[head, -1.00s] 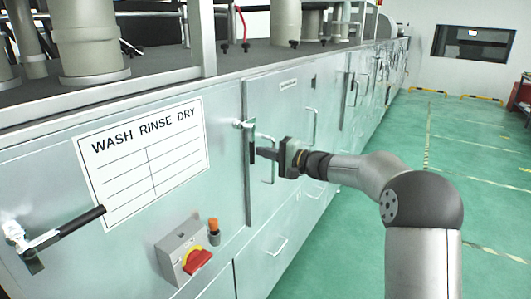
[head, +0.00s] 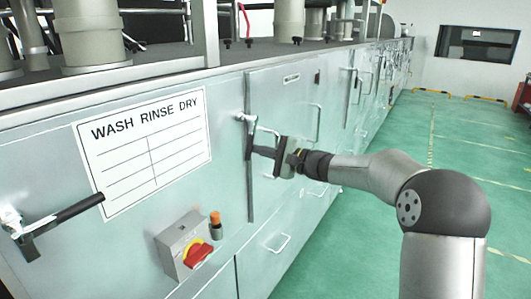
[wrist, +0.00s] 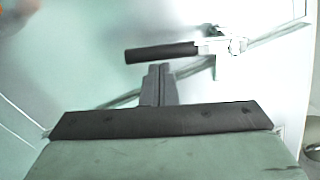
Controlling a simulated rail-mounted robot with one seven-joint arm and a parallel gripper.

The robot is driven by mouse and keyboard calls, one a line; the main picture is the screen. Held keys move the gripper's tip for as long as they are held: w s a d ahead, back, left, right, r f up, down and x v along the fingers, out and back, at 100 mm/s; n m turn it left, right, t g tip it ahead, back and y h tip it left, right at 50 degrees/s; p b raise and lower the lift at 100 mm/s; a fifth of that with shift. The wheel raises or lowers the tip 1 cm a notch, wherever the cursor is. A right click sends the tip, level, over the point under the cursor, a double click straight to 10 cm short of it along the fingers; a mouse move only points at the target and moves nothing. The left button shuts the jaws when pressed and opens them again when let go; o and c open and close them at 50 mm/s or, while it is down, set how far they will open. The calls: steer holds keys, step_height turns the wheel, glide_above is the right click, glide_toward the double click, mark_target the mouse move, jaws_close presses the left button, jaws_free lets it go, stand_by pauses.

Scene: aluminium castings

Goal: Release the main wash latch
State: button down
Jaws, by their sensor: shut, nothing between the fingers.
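A latch (head: 249,133) with a metal bracket and a black handle sits at the left edge of a pale cabinet door; the handle hangs down. My gripper (head: 257,151) is just right of this handle, its fingers pointing left toward it. In the wrist view the black handle (wrist: 162,52) lies across the picture just beyond my fingertips, with its metal bracket (wrist: 225,45) to the right. The fingers are together and hold nothing. I cannot tell whether they touch the handle. Another black-handled latch (head: 62,217) at far left sticks out sideways.
A WASH RINSE DRY sign (head: 145,150) is on the left panel. Below it, a grey switch box (head: 182,246) with a red and yellow knob sticks out. Door pull handles (head: 317,122) are nearby. The green floor (head: 455,140) at right is open.

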steer(key=m, duration=0.1)
steer(key=s+m, duration=0.1)
steer(key=s+a+m, duration=0.1)
steer(key=shift+r, duration=0.25)
steer(key=s+r+m, duration=0.1)
steer(key=m, duration=0.1)
steer(key=s+a+m+p, duration=0.1)
steer(key=m, duration=0.1)
steer(key=r+m, duration=0.1)
steer(key=shift+s+a+r+m+t+p, duration=0.3)
steer(key=shift+s+m+t, duration=0.1)
steer(key=r+m+p, duration=0.1)
steer(key=s+r+m, duration=0.1)
steer(key=m, duration=0.1)
steer(key=r+m+p, duration=0.1)
steer(key=shift+s+a+p, duration=0.3)
steer(key=shift+a, duration=0.1)
steer(key=shift+r, duration=0.15)
